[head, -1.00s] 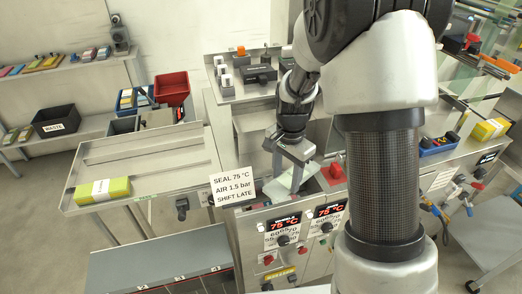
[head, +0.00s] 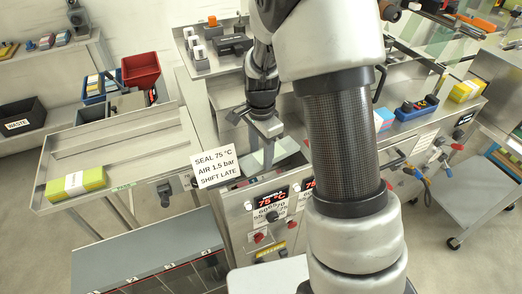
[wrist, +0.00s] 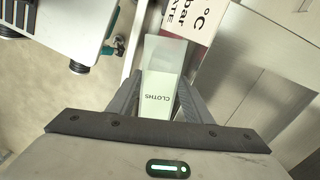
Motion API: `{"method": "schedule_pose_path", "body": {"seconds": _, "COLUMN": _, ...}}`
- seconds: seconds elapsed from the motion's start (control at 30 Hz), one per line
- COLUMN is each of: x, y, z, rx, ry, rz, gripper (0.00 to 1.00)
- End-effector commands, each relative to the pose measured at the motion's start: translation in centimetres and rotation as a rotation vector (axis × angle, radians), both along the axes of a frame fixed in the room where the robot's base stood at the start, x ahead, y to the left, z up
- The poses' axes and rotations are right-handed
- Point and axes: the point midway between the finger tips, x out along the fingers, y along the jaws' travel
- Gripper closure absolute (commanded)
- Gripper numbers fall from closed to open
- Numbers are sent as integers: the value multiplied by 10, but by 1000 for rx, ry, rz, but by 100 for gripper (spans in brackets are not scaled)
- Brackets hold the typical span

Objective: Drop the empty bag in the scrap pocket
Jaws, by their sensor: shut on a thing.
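A pale, flat bag printed CLOTHS (wrist: 158,92) is between the fingers of my gripper (wrist: 158,100) in the wrist view. It extends out past the fingertips. My gripper (head: 267,158) is shut on it and points down over the steel sealing station, just right of the SEAL 75 °C sign (head: 213,167). In the head view the bag is hard to make out against the fingers and the station. I cannot tell which part in view is the scrap pocket.
A black WASTE bin (head: 22,122) stands at the far left. A red bin (head: 140,70) and blue bins stand behind the steel tray table. A yellow pack (head: 76,182) lies on that table's front corner. My arm hides part of the station.

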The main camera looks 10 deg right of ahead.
Motion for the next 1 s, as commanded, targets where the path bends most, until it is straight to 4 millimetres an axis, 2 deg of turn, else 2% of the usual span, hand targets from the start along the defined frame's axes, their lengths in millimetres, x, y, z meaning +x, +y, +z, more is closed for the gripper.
{"method": "schedule_pose_path", "body": {"seconds": 0.07, "x": 0, "y": 0, "z": -6, "rx": 0, "ry": 0, "rz": 0, "gripper": 75}}
{"method": "schedule_pose_path", "body": {"seconds": 0.33, "x": 0, "y": 0, "z": -5, "rx": 0, "ry": 0, "rz": 0, "gripper": 75}}
{"method": "schedule_pose_path", "body": {"seconds": 0.37, "x": 0, "y": 0, "z": -5, "rx": 0, "ry": 0, "rz": 0, "gripper": 51}}
{"method": "schedule_pose_path", "body": {"seconds": 0.47, "x": 0, "y": 0, "z": -5, "rx": 0, "ry": 0, "rz": 0, "gripper": 34}}
{"method": "schedule_pose_path", "body": {"seconds": 0.5, "x": 0, "y": 0, "z": -5, "rx": 0, "ry": 0, "rz": 0, "gripper": 33}}
{"method": "schedule_pose_path", "body": {"seconds": 0.83, "x": 1, "y": 0, "z": -1, "rx": 0, "ry": -2, "rz": 1, "gripper": 33}}
{"method": "schedule_pose_path", "body": {"seconds": 1.0, "x": 2, "y": 0, "z": 24, "rx": 1, "ry": -7, "rz": 1, "gripper": 33}}
